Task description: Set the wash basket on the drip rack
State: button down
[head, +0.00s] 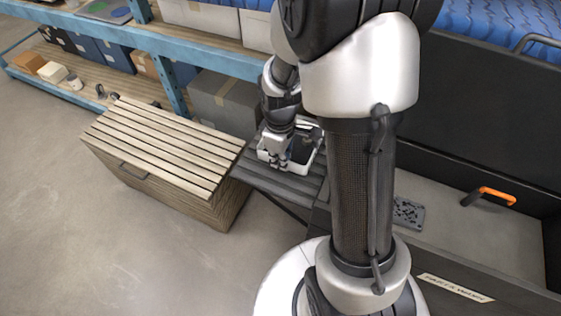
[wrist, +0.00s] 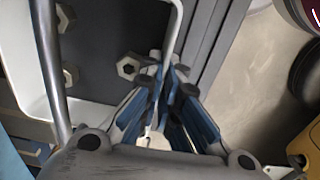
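The wash basket (head: 298,171) is a small white-rimmed container standing on a dark slatted surface (head: 262,177), just left of my arm in the head view. In the wrist view its white wall (wrist: 22,72), a grey bar handle and several hex nuts (wrist: 128,66) on its dark floor show. My gripper (head: 277,160) points down at the basket's near left side. A pale wooden slatted top (head: 165,145), possibly the drip rack, lies left of the basket; I cannot tell which slatted surface is the rack.
A blue shelf (head: 150,40) with boxes stands behind. A dark-walled bin (head: 470,235) with an orange-handled thing (head: 490,195) and a dark perforated plate (head: 408,212) is at the right. Open floor (head: 70,220) lies at the front left.

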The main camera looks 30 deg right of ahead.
jog(key=shift+f, duration=0.25)
jog(key=c, duration=2.3)
grip_release()
jog(key=shift+f, duration=0.1)
jog(key=o, duration=0.5)
jog(key=s+a+r+m+t+p, duration=0.1)
jog(key=s+a+r+p, duration=0.1)
jog(key=r, duration=0.8)
jog(key=s+a+r+m+t+p, duration=0.1)
jog(key=s+a+r+m+p, duration=0.15)
jog(key=r, duration=0.85)
jog(key=s+a+r+m+t, duration=0.1)
jog(key=s+r+m, duration=0.1)
jog(key=s, duration=0.3)
jog(key=s+a+r+m+t, duration=0.1)
jog(key=s+a+r+m, duration=0.1)
jog(key=s+r, duration=0.2)
jog(key=shift+s, duration=1.1)
